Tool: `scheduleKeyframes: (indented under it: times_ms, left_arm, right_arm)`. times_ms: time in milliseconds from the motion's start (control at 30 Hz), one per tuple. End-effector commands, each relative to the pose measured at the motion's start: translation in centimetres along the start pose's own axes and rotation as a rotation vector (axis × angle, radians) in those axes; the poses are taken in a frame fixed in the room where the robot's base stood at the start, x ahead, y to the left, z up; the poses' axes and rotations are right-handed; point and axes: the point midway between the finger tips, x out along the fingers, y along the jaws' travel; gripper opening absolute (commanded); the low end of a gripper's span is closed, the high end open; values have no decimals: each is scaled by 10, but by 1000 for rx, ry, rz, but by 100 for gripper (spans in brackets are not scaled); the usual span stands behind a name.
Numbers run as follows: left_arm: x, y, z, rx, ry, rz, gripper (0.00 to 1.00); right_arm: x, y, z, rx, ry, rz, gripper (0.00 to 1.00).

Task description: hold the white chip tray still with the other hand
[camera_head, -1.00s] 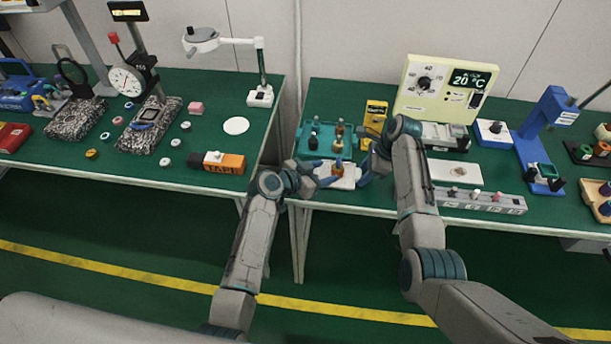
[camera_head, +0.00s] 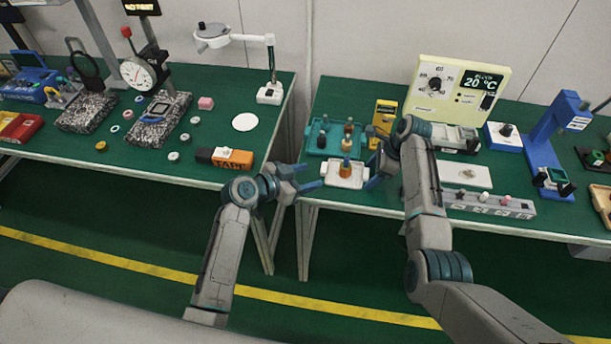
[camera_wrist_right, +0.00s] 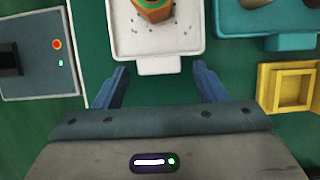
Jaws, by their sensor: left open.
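The white chip tray (camera_head: 344,184) lies near the front edge of the right table, also at the top of the right wrist view (camera_wrist_right: 185,45). Dark specks dot its floor. An orange-brown block with a green ring (camera_head: 345,170) stands in it. My left gripper (camera_head: 312,177) is open and empty, left of the tray with a small gap. My right gripper (camera_wrist_right: 160,68) is open at the tray's narrow end, its blue fingers spread to either side of that end. Whether they touch the tray I cannot tell.
A teal tray (camera_head: 322,139) with small bottles stands just behind. A yellow box (camera_head: 384,118) is beside it. A grey strip with knobs (camera_head: 488,204) and a white plate (camera_head: 462,174) lie to the right. A gap separates the two tables.

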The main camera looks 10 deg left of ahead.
Motion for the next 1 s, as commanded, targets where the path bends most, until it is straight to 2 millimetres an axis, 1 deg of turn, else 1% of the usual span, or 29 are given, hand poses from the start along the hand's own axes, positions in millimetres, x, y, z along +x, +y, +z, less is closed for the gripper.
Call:
scheduleKeyframes:
  times_ms: [233, 367, 467, 600, 800, 900, 1000]
  left_arm:
    - [0, 0, 0, 0, 0, 0, 52]
    - [0, 0, 0, 0, 0, 0, 52]
    - [0, 0, 0, 0, 0, 0, 52]
    - [0, 0, 0, 0, 0, 0, 52]
    - [0, 0, 0, 0, 0, 0, 52]
    - [0, 0, 0, 0, 0, 0, 52]
    - [0, 0, 0, 0, 0, 0, 52]
  right_arm:
    - [-1, 0, 0, 0, 0, 0, 65]
    - [-10, 0, 0, 0, 1, -1, 65]
    - [-27, -1, -1, -1, 1, -3, 65]
    - [-58, -1, 0, 0, 1, -5, 65]
    - [-97, -1, 0, -1, 1, -3, 65]
    - [-110, -1, 0, 0, 1, -3, 65]
    - [-117, 0, 0, 0, 0, 0, 65]
